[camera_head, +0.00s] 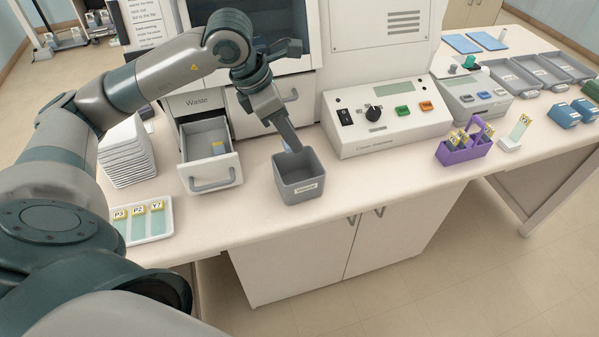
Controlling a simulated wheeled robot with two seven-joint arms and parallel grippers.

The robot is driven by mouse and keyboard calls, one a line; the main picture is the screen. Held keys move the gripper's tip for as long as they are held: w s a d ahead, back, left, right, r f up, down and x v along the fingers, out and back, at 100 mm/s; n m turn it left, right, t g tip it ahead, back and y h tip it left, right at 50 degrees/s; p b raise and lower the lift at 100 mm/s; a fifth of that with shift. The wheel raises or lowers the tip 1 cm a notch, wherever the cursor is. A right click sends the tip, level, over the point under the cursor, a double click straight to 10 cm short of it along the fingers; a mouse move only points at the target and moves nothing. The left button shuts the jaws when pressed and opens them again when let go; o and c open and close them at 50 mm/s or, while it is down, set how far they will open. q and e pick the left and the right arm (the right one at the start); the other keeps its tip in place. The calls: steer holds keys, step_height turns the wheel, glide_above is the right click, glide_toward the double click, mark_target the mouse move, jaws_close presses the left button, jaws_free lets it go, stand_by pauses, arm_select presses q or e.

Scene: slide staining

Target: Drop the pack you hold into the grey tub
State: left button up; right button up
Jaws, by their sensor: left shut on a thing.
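The grey tub (299,190) stands on the bench near its front edge, left of the cream instrument, with a small white label on its front. My left gripper (292,147) points down over the tub's opening, with its fingertips at about the far rim in the picture. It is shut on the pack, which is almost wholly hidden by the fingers. I cannot tell whether the pack is below the rim. My right gripper is not in view.
An open waste drawer (213,184) with a slide in it is left of the tub. A white slide tray (158,229) lies front left, beside a stack of white trays (127,160). The cream instrument (390,137) and a purple slide rack (463,153) stand to the right.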

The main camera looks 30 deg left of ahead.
mark_target(289, 152)
arm_select(q)
steer(key=shift+f, duration=0.1)
steer(key=shift+f+b, duration=0.55)
steer(key=shift+f, duration=0.6)
steer(key=shift+f+b, duration=0.65)
steer(key=shift+f, duration=1.15)
steer(key=o, duration=1.1)
steer(key=shift+r, duration=0.1)
